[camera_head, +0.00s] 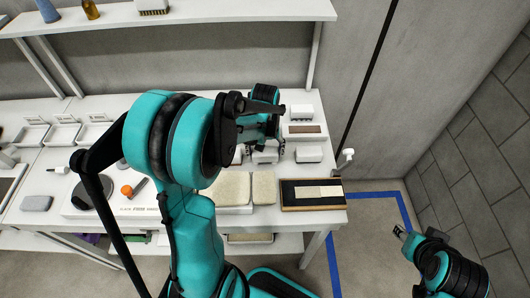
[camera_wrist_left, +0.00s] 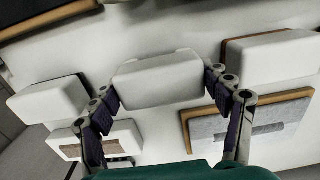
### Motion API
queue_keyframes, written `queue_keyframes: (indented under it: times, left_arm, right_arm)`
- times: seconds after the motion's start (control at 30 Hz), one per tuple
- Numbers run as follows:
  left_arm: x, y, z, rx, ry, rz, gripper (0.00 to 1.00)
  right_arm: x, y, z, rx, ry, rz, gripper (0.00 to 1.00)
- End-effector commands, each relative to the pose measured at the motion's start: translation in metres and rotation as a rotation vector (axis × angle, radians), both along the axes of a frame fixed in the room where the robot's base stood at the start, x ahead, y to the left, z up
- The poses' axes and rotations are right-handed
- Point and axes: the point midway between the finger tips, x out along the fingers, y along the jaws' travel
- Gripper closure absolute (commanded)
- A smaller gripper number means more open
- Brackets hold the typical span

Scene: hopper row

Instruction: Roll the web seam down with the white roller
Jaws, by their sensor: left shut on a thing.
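My left gripper (camera_head: 270,138) is over the back of the white bench. In the left wrist view its two fingers (camera_wrist_left: 162,90) are shut on a white rounded block (camera_wrist_left: 158,78), which also shows below the gripper in the head view (camera_head: 265,156). I cannot tell whether this block is the white roller. A dark board with wooden edges (camera_head: 288,203) lies at the bench's front right, with a pale strip (camera_head: 317,192) across it that looks like the web seam. My right gripper (camera_head: 402,233) is off the bench at lower right; its finger opening is unclear.
White blocks stand on both sides of the held one (camera_wrist_left: 50,99) (camera_wrist_left: 268,60). Two cream pads (camera_head: 232,190) (camera_head: 264,187) lie left of the dark board. A white upright piece (camera_head: 346,158) is at the bench's right edge. An orange ball (camera_head: 127,190) is further left.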

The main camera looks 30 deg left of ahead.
Motion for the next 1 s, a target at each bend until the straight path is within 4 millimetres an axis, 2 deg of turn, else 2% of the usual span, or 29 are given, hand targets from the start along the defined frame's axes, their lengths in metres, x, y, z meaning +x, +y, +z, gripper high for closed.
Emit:
queue_keyframes:
  times: [0.6, 1.0]
  left_arm:
    - [0.0, 0.0, 0.054, 0.0, 0.0, 0.0, 0.58]
    - [0.001, 0.002, 0.056, 0.0, 0.0, 0.001, 0.58]
  right_arm:
    - [0.0, 0.0, 0.042, 0.0, 0.0, 0.0, 0.6]
    - [0.0, 0.0, 0.042, 0.0, 0.0, 0.0, 0.6]
